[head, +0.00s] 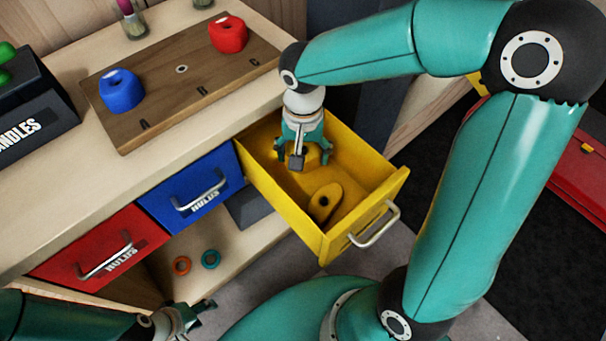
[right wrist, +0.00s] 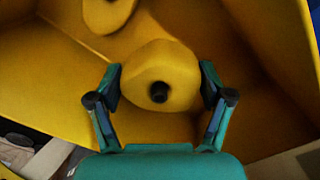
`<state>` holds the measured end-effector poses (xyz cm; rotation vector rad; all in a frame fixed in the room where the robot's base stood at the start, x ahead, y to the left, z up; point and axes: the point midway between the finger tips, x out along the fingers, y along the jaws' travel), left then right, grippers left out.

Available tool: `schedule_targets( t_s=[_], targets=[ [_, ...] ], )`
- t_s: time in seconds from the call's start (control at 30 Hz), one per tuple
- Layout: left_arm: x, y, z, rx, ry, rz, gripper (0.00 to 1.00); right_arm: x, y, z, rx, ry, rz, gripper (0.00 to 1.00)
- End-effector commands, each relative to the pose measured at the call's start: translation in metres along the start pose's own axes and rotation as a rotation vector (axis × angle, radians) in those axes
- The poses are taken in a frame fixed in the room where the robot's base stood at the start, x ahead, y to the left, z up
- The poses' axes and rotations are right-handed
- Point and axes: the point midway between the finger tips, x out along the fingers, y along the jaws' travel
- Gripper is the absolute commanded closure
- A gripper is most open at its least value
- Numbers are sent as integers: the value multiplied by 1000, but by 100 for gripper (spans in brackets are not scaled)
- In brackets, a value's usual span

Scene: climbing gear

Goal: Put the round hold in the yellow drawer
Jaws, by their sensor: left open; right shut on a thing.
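The yellow drawer (head: 378,190) is pulled open at the right end of the cabinet. My right gripper (head: 303,153) reaches down into its back part, shut on the yellow round hold (head: 314,155). In the right wrist view the round hold (right wrist: 160,72), with a dark centre hole, sits between the two fingers (right wrist: 160,88); it is inside the drawer walls, and I cannot tell if it touches the floor. My left gripper (head: 190,318) is open and empty at the bottom left, away from the drawer.
A longer yellow hold (head: 325,203) lies in the drawer's front part. The blue drawer (head: 190,187) and red drawer (head: 98,248) are shut. On top, a wooden board (head: 165,105) bears a blue hold (head: 121,90) and a red hold (head: 229,35).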

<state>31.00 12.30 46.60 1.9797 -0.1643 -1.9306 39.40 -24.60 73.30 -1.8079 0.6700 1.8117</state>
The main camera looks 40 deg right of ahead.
Motion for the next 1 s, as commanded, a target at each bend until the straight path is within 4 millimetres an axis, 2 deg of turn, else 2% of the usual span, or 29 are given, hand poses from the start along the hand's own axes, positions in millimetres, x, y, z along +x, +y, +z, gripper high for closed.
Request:
schedule_targets(
  t_s=[0.03, 0.1, 0.37, 0.6, 1.0],
  targets=[
    [5, -2, 0, 0, 0, 0, 47, 14, 0, 0, 0, -3, 2, 63],
    [7, -2, 0, 0, 0, 0, 47, 24, 0, 0, -1, -2, 1, 63],
    [10, -4, 0, 0, 0, 0, 47, 41, 0, 0, 1, 0, 0, 63],
    [18, -7, 0, 0, 0, 0, 47, 74, 0, 0, 0, -1, 1, 63],
    [21, -8, 0, 0, 0, 0, 47, 80, 0, 0, 0, 1, -1, 63]
  ],
)
